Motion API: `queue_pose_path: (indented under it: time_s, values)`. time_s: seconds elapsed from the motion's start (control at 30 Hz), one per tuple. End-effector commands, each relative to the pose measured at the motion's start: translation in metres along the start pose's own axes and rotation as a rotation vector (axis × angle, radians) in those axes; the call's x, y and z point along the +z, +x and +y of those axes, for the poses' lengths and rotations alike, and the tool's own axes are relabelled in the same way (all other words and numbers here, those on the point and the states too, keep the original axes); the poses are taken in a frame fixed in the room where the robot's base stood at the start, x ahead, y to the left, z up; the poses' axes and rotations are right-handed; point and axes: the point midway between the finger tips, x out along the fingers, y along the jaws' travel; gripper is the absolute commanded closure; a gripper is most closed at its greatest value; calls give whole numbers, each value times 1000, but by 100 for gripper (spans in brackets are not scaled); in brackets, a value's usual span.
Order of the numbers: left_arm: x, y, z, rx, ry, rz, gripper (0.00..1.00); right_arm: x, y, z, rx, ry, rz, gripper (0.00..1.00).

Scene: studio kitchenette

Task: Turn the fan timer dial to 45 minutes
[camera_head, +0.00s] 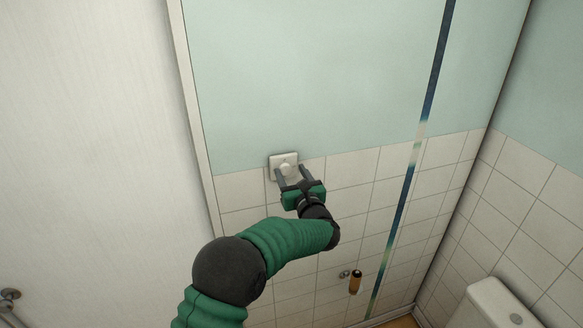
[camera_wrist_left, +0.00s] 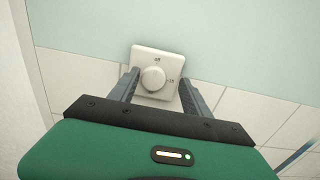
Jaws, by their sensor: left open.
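The fan timer dial (camera_head: 286,168) is a round white knob on a square white wall plate (camera_head: 276,160), at the top edge of the tiles. In the left wrist view the dial (camera_wrist_left: 153,79) sits on its plate (camera_wrist_left: 170,62) with small dark marks around it, too small to read for certain. My left gripper (camera_head: 292,172) is open at the plate, its grey fingers pointing to the wall. In the wrist view the fingers (camera_wrist_left: 157,86) lie on either side of the dial, with gaps between them and the knob. My right gripper is not in view.
A white door or panel (camera_head: 90,130) and its frame (camera_head: 195,130) stand left of the plate. A patterned vertical strip (camera_head: 409,170) runs down the wall at right.

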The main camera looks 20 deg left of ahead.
Motion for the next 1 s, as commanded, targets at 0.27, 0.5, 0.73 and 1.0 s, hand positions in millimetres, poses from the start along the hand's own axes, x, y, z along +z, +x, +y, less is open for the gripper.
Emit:
queue_pose_path:
  time_s: [0.27,0.5,0.73,1.0]
  values:
    - [-2,5,1,1,0,2,46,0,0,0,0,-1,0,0]
    - [-2,4,0,2,1,1,78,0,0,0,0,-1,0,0]
    - [-1,3,0,0,1,0,100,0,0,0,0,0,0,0]
    - [-2,2,-1,-2,31,-1,100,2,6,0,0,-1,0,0]
